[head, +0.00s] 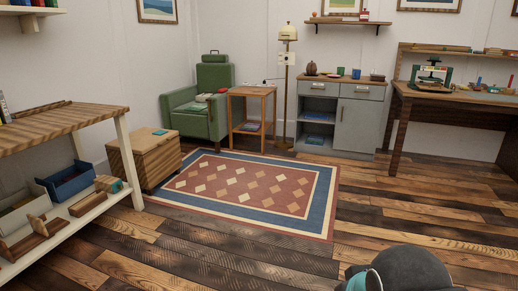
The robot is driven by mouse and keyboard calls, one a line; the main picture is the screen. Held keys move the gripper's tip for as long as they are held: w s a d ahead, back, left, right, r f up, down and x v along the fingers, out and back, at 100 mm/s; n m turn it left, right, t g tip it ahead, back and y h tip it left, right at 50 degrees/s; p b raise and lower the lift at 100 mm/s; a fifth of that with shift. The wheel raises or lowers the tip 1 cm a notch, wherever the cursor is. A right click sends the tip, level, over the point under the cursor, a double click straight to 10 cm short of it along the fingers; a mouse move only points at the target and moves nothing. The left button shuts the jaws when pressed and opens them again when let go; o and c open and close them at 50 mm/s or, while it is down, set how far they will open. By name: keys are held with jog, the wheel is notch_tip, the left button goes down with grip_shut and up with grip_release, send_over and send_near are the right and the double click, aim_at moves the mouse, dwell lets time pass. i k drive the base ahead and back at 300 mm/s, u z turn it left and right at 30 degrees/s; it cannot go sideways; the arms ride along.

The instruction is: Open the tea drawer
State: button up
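A grey cabinet (355,125) with a wooden top stands against the back wall. It has two drawers side by side, a left drawer (311,90) and a right drawer (372,92), and both look shut. Small markings on the drawer fronts are too small to read, so I cannot tell which is the tea drawer. Below the left drawer are open shelves, and below the right one is a shut door. My gripper is not in view; only a dark rounded part of my arm shows at the bottom right, far from the cabinet.
A patterned rug (248,223) lies mid-floor, with bare planks (400,215) to its right. A floor lamp (287,75) and side table (237,112) stand left of the cabinet. A workbench (450,98) is at right; a wooden chest (148,165) and shelf unit (70,125) are at left.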

aim_at(306, 87)
jog(key=u, duration=0.15)
jog(key=i, duration=2.05)
jog(key=z, duration=0.25)
jog(key=i, duration=1.95)
jog(key=z, duration=0.75)
jog(key=i, duration=1.45)
jog(key=z, duration=0.4)
